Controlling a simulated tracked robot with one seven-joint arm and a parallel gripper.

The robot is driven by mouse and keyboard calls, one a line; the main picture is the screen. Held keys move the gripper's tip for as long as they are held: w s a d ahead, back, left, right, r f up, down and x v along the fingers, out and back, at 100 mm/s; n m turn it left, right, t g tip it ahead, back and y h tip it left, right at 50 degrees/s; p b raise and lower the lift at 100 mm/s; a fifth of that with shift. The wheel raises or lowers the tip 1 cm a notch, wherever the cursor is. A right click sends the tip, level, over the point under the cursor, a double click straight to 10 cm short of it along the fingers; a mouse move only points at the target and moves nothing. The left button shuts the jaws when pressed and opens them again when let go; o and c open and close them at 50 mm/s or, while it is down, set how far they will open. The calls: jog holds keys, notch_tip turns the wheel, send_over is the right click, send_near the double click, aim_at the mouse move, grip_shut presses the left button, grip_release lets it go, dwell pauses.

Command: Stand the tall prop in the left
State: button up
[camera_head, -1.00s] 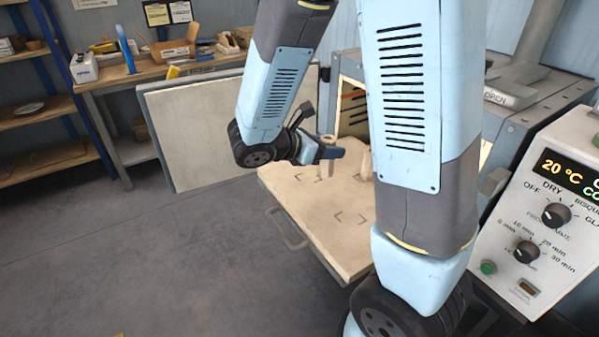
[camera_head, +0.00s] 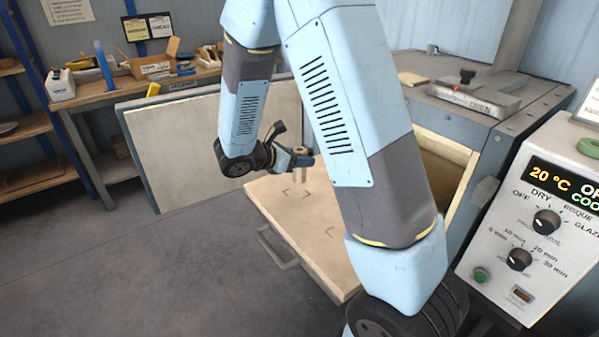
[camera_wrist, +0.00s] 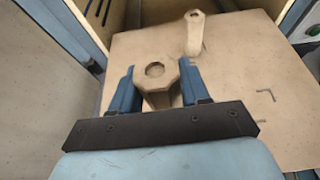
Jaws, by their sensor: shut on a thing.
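My gripper (camera_wrist: 158,68) is shut on a tan prop (camera_wrist: 156,88) with a faceted top and a round hole in it. In the head view the gripper (camera_head: 303,158) holds this prop (camera_head: 304,175) upright over the pale kiln shelf (camera_head: 325,235), near corner marks. I cannot tell whether its foot touches the shelf. A second tan prop (camera_wrist: 194,36) stands on the shelf beyond it in the wrist view, apart from the gripper. My arm hides that second prop in the head view.
Dark corner marks (camera_wrist: 265,95) lie on the shelf, right of the held prop. The open kiln door (camera_head: 215,145) stands at the left. The control panel (camera_head: 540,225) is at the right. A workbench (camera_head: 95,90) stands behind.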

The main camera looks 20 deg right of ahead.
jog(key=shift+w+f, duration=0.6)
jog(key=shift+f, duration=0.6)
jog(key=shift+w+f, duration=0.6)
jog(key=shift+f, duration=0.65)
jog(key=shift+w+f, duration=0.6)
jog(key=shift+f, duration=0.6)
jog(key=o, duration=1.2)
